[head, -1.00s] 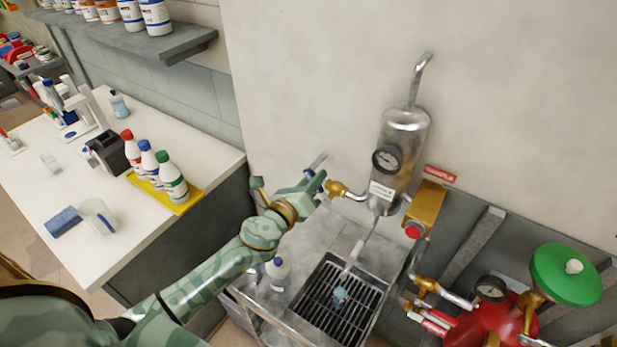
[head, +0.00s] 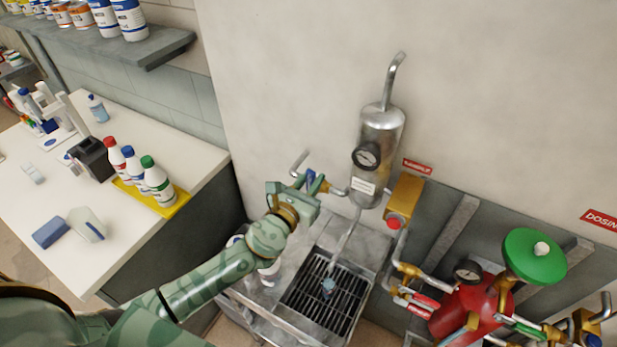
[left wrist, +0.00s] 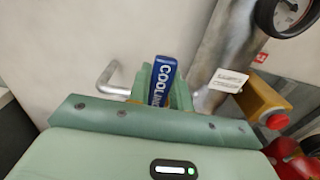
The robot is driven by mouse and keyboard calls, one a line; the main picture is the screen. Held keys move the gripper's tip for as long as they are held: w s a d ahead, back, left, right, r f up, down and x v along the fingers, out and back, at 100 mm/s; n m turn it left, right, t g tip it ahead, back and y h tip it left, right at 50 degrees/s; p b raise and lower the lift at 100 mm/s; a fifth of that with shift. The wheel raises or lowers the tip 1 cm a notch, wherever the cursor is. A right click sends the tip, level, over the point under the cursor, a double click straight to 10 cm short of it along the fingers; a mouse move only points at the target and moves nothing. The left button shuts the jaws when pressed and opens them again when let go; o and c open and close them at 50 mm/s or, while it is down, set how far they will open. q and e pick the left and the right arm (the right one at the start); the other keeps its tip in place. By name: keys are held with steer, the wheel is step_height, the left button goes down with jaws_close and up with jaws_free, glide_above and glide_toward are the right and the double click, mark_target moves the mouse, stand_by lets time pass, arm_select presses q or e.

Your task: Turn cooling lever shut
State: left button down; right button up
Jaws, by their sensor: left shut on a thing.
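The cooling lever (head: 310,177) has a blue handle on the thin pipe at the left of the steel cylinder (head: 380,150). In the left wrist view the blue handle (left wrist: 162,80) stands upright in the picture with white "COOLIN" lettering; its lower end is hidden by my gripper. My left gripper (head: 300,190) is shut on the handle, with green fingers on both sides of it (left wrist: 163,88). Part of the brass valve body is hidden behind the gripper. My right gripper is not in view.
A gauge (head: 366,155) and a brass box with a red button (head: 404,200) sit close on the right. Below is a sink grate (head: 325,295). A white bench (head: 100,215) with bottles is at left.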

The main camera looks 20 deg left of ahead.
arm_select(q)
steer(key=shift+f, duration=0.1)
stand_by(0.3)
steer(key=c, duration=1.3)
jaws_free()
steer(key=shift+o, duration=0.2)
steer(key=s+a+b, duration=0.2)
steer(key=s, duration=1.4)
steer(key=shift+b, duration=0.35)
steer(key=shift+s+a, duration=0.1)
